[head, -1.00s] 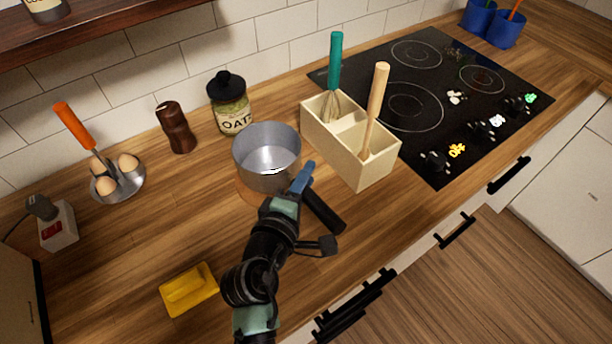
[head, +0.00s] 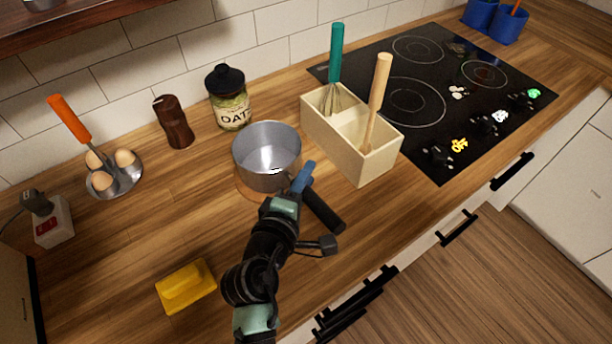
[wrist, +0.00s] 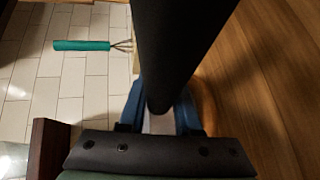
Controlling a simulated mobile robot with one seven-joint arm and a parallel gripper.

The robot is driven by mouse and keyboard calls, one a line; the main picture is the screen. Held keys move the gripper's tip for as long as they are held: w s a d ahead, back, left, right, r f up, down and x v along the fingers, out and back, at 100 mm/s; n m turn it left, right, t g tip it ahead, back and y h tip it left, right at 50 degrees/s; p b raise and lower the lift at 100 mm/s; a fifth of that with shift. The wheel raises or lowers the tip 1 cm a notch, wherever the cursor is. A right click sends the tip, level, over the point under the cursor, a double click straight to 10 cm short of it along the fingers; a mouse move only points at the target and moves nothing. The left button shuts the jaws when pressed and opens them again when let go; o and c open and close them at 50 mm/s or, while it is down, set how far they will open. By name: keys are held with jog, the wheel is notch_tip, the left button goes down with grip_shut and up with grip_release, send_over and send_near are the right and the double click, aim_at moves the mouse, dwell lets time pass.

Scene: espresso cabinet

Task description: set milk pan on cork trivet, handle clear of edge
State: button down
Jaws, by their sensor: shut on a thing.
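The grey metal milk pan (head: 267,150) is upright over the cork trivet (head: 244,190) on the wooden counter. Only the trivet's front-left rim shows; I cannot tell whether the pan touches it. The pan's black handle (head: 325,210) points toward the counter's front edge, its tip still over the counter in the head view. My gripper (head: 303,178), with blue fingers, is shut on the handle near the pan. In the wrist view the handle (wrist: 182,45) runs between the fingers (wrist: 162,112).
A cream utensil box (head: 350,150) with a whisk and wooden utensil stands close right of the pan. An oats jar (head: 232,108) and brown mill (head: 174,122) stand behind. The black hob (head: 440,90) is at right.

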jog(key=shift+f, duration=0.1)
jog(key=c, duration=0.9)
grip_release()
jog(key=o, duration=0.4)
